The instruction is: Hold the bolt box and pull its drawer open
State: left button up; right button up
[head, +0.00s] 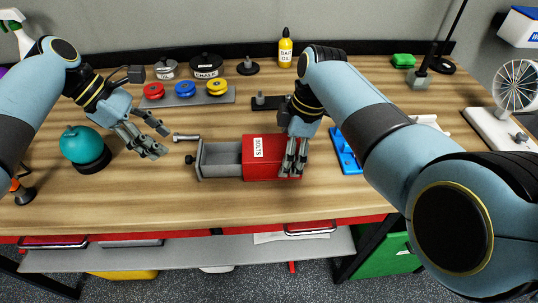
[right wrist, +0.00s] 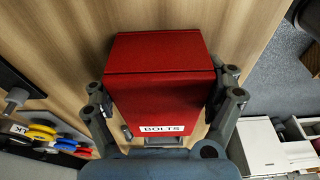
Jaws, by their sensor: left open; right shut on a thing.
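The red bolt box (head: 262,165) lies on the wooden bench with a white BOLTS label. It also fills the middle of the right wrist view (right wrist: 160,85). Its grey drawer (head: 219,172) stands pulled out to the left, and its inside looks empty. A dark knob (head: 189,160) is on the drawer's left end. My right gripper (head: 293,172) is shut on the red box near its right end; in the right wrist view its fingers are at both sides of the box. My left gripper (head: 160,141) is open and empty, left of the drawer knob and apart from it.
A metal bolt (head: 186,138) lies behind the knob. A teal ball (head: 82,145) sits on a dark stand at the left. A tray with red, blue and yellow discs (head: 185,88) is behind. A blue piece (head: 345,152) lies right of the box. The bench front is clear.

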jog(key=shift+s+f, duration=0.1)
jog(key=shift+f, duration=0.05)
jog(key=o, duration=1)
